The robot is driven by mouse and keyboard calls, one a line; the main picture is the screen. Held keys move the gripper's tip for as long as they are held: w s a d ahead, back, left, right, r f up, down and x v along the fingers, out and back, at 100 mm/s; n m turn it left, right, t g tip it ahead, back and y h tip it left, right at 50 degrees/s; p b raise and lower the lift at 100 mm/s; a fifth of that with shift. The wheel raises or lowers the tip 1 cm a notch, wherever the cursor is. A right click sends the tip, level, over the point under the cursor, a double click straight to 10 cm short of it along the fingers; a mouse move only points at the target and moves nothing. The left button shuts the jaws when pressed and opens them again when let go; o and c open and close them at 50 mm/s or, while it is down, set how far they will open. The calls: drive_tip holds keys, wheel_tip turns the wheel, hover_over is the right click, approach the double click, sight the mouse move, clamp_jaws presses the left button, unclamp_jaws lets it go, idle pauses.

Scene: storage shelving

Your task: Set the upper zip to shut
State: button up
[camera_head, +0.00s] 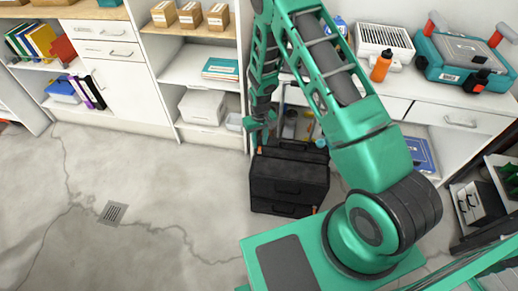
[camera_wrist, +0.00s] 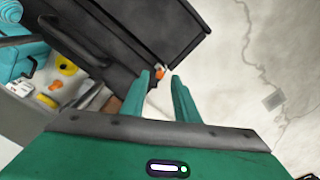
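A black case (camera_head: 290,178) with handles stands on the floor in the head view. It also fills the upper left of the wrist view (camera_wrist: 125,35). A small orange pull (camera_head: 260,150) shows at its upper left edge, close to my gripper. In the wrist view the orange pull (camera_wrist: 160,73) sits at the case's corner, in line with the gap between my fingertips. My gripper (camera_wrist: 160,80) is open, its two green fingers apart with the pull between or just beyond the tips; contact cannot be told. A second orange pull (camera_head: 314,209) shows low at the case's right side.
A shelf or cart (camera_head: 300,125) with small items stands right behind the case. White cabinets (camera_head: 120,75) line the back wall. Open concrete floor with a drain grate (camera_head: 112,213) lies to the left.

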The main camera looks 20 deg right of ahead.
sight(259, 152)
drive_tip(key=shift+f, duration=2.65)
drive_tip(key=shift+c, duration=0.7)
clamp_jaws()
